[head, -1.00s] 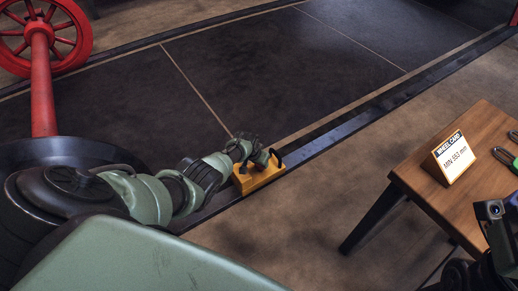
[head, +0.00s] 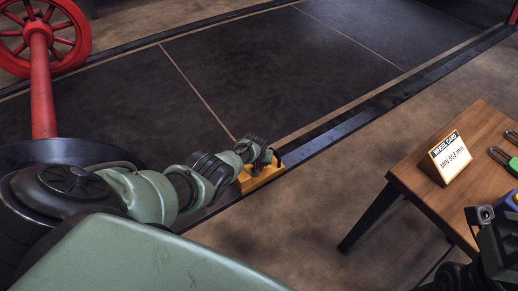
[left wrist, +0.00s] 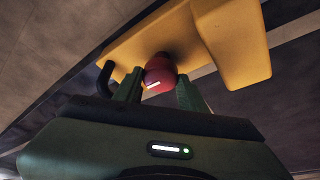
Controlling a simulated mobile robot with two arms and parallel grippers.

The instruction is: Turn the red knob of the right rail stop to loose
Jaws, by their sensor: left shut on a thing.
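The right rail stop is a yellow block (head: 262,178) sitting on the dark near rail in the head view, with a dark hooked handle at its right end. In the left wrist view its yellow body (left wrist: 232,45) fills the top. Its red knob (left wrist: 160,72), with a white mark on it, sits between the two green fingers of my left gripper (left wrist: 158,88), which is shut on it. In the head view my left gripper (head: 258,155) is over the block and hides the knob.
A wooden table (head: 432,198) stands at the right with a wheel card (head: 447,157) and a green-handled tool (head: 502,157) on it. A red wheel and axle (head: 43,85) stand at the upper left. The dark floor panels beyond the rail are clear.

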